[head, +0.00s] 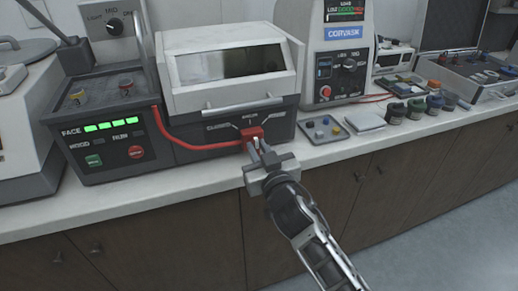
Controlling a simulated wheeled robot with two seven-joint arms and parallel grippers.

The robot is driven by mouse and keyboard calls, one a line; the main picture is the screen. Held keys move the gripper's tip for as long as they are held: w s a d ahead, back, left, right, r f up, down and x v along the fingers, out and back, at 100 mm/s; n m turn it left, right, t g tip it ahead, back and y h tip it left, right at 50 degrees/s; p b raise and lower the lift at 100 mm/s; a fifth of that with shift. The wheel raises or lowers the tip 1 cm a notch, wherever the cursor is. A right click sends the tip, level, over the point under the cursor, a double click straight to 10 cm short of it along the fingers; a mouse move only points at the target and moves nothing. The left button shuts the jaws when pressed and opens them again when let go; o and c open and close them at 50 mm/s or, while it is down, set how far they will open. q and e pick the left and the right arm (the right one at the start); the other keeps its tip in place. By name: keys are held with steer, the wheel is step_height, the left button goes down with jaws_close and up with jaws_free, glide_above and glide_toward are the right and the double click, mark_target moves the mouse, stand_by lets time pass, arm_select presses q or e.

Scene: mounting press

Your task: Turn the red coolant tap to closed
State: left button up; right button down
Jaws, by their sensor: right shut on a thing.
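The red coolant tap (252,133) sits low on the dark front of the machine (178,151) with the windowed white hood. A label reading "CLOSED" shows to the left above the tap, with more marks above and to its right. A red hose (200,145) runs from the left along the front to the tap. My right gripper (257,148) reaches up from below and is shut on the tap; its fingers cover part of the tap's lower side. How far the handle is turned is hard to tell. My left gripper is not in view.
A control box with green lights (112,127) stands at the left. A grey unit with a screen (338,60) stands right of the hooded machine. A small tray (323,130), white pads (364,121) and several dark jars (396,113) lie along the counter. The floor in front is clear.

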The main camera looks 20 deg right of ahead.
steer(key=n+p, duration=0.1)
steer(key=n, duration=0.3)
steer(key=shift+a+n, duration=0.1)
steer(key=shift+n, duration=1.8)
steer(key=c, duration=1.4)
jaws_free()
steer(key=shift+f, duration=0.1)
steer(key=shift+o, duration=0.2)
steer(key=shift+a, duration=0.1)
steer(key=shift+s, duration=0.1)
